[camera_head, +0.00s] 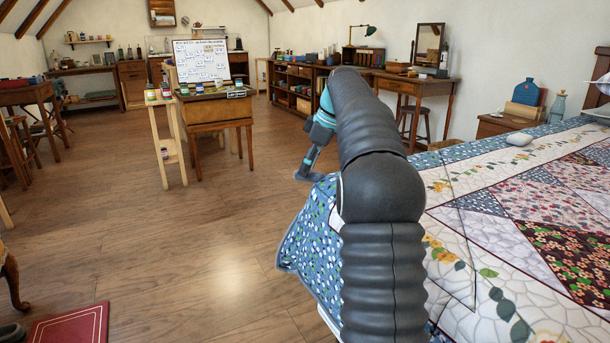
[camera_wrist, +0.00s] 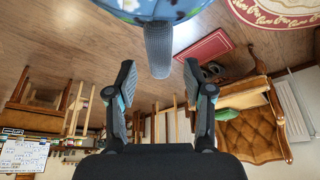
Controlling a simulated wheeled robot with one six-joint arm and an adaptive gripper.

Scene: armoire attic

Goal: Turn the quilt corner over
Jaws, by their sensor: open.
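The patchwork quilt (camera_head: 505,235) lies over the bed at the right in the head view, with a blue floral border and white, pink and dark red patches. A blue floral part of it (camera_head: 314,250) hangs over the near left edge, partly behind my arm. A strip of the quilt (camera_wrist: 190,8) shows at the top edge there.
A small wooden desk (camera_head: 215,110) with paint jars and a whiteboard stands ahead on the left. A dressing table (camera_head: 430,85) and stool stand at the back. A red mat (camera_head: 70,325) lies at lower left. The wooden floor (camera_head: 190,240) left of the bed is clear.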

